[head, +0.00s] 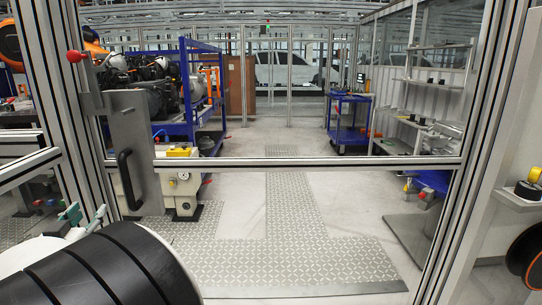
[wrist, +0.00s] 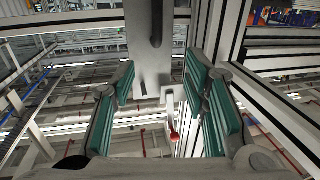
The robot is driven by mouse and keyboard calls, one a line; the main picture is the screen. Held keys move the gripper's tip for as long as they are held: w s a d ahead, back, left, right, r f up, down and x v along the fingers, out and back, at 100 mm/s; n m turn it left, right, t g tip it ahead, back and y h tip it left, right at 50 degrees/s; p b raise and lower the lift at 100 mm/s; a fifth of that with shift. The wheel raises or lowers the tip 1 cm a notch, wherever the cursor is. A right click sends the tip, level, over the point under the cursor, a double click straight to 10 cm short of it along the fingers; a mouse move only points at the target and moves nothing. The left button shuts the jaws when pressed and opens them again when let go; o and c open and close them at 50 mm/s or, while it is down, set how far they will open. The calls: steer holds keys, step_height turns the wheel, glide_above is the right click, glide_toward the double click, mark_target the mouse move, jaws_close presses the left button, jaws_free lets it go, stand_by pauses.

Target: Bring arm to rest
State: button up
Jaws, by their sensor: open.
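My gripper (wrist: 157,90) is open and empty, with its two teal-padded fingers spread wide in the wrist view. In the head view its teal fingertips (head: 83,215) show at the lower left, just beyond my black-banded arm link. Between and beyond the fingers is a grey metal plate (wrist: 148,65) with a black handle (wrist: 156,22). In the head view the same plate (head: 132,130) and handle (head: 126,178) are on the left post, above and right of the fingertips. I see no contact between fingers and handle. The wrist picture appears upside down.
An aluminium-profile frame with a horizontal bar (head: 300,162) stands across my front. A red knob (head: 75,56) sits by the left post. Beyond are a blue rack (head: 205,95), a blue cart (head: 348,118) and clear patterned floor (head: 290,220). A shelf (head: 515,198) stands at right.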

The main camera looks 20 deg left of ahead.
steer(key=w+d+r+g+y+p, duration=0.1)
steer(key=w+d+r+g+p, duration=0.15)
steer(key=w+d+r, duration=1)
steer(key=s+d+r+g+h+p, duration=0.1)
steer(key=d+r, duration=0.2)
steer(key=d, duration=0.7)
steer(key=s+d+r+g+p, duration=0.1)
steer(key=d+r, duration=0.3)
steer(key=d, duration=0.6)
steer(key=s+d+r+g+h+p, duration=0.1)
steer(key=d+r, duration=0.2)
steer(key=d, duration=0.7)
steer(key=s+d+f+m+g+h+p, duration=0.1)
steer(key=s+d, duration=0.4)
steer(key=d, duration=0.2)
steer(key=s+d+g+h+p, duration=0.1)
steer(key=s+d+h, duration=0.1)
steer(key=s+d, duration=0.35)
steer(key=s+d+f+m+g+h+p, duration=0.1)
steer(key=s+d+f, duration=0.3)
steer(key=s+d, duration=0.6)
steer(key=s+d+f+m+g+h+p, duration=0.1)
steer(key=s+d+f+m+g+h, duration=0.2)
steer(key=s+d, duration=0.6)
steer(key=shift+s+d+f+m, duration=0.3)
steer(key=shift+s+d+f, duration=0.1)
steer(key=shift+s, duration=0.25)
